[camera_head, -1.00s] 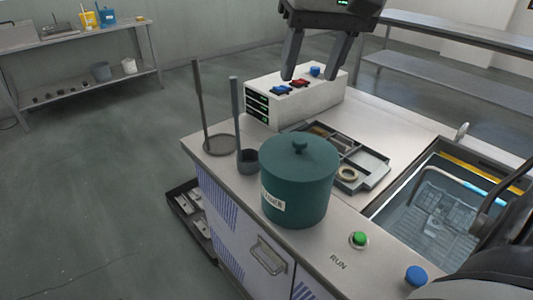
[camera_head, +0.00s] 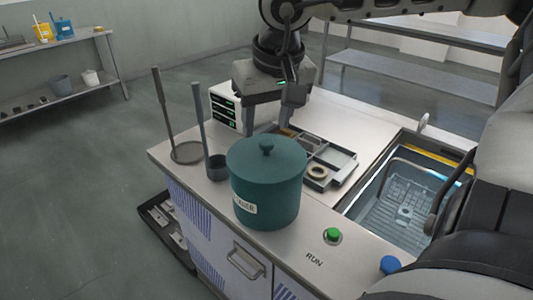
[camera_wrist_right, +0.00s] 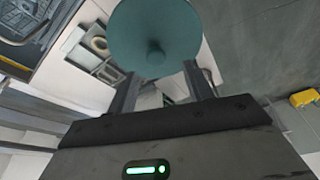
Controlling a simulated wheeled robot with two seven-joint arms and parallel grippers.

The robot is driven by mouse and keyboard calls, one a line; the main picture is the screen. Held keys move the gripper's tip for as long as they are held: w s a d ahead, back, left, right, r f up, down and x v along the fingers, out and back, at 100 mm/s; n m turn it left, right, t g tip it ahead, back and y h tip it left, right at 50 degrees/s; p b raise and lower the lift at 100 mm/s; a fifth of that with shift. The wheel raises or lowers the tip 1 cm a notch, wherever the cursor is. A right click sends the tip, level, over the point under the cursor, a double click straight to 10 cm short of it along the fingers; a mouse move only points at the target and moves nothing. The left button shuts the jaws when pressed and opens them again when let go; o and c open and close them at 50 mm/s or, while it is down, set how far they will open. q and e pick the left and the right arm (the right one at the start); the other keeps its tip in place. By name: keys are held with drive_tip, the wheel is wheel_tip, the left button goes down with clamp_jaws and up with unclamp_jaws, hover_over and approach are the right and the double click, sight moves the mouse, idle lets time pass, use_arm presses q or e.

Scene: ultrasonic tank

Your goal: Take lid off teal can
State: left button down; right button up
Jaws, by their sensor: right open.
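The teal can (camera_head: 266,200) stands upright near the front edge of the bench, with a label on its side. Its teal lid (camera_head: 262,160) sits on top with a small round knob (camera_head: 266,147) in the middle. In the wrist view the lid (camera_wrist_right: 152,25) and its knob (camera_wrist_right: 155,56) face the camera. My right gripper (camera_head: 270,130) is open, just behind the can in the head view, with nothing between its fingers. In the wrist view the fingers (camera_wrist_right: 160,80) point toward the lid, apart from the knob. My left gripper is not in view.
A rod stand (camera_head: 186,152) and a grey cup with a rod (camera_head: 217,167) stand left of the can. A parts tray (camera_head: 345,165) lies behind it. The water tank (camera_head: 385,205) is right. Green (camera_head: 333,235) and blue (camera_head: 390,264) buttons sit at the front.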

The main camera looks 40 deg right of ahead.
sight(267, 141)
drive_tip(key=x, duration=0.4)
drive_tip(key=shift+s+d, duration=0.25)
drive_tip(key=shift+w+f, duration=0.15)
drive_tip(key=shift+f, duration=0.3)
drive_tip(key=c, duration=1.1)
drive_tip(key=shift+o, duration=0.2)
drive_tip(key=shift+r, duration=0.15)
